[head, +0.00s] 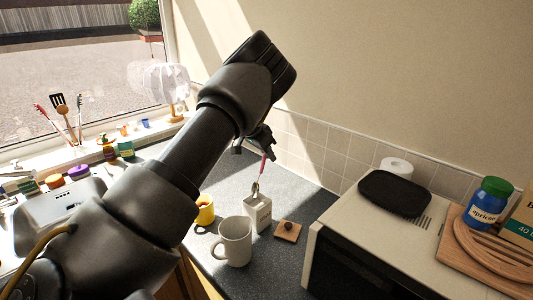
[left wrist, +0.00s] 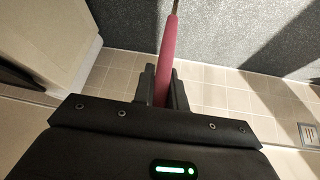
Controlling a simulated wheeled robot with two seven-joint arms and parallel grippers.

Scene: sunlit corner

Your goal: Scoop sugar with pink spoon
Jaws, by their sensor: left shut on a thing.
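My left gripper (head: 268,152) is shut on the pink handle of the spoon (head: 263,166), which hangs down with its metal end at the top of a white square canister (head: 257,212). I cannot tell how far the spoon's bowl is inside the canister, and no sugar is visible. In the left wrist view the pink spoon (left wrist: 168,58) runs between the two fingers of my left gripper (left wrist: 161,88). A wooden lid with a dark knob (head: 288,230) lies on the counter right of the canister. My right gripper is not in view.
A light mug (head: 235,241) stands just left of the canister, with a yellow cup (head: 204,210) behind it. A toaster oven (head: 400,250) with a black tray (head: 394,193) on top stands at the right. The dark counter (head: 308,195) behind the lid is clear.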

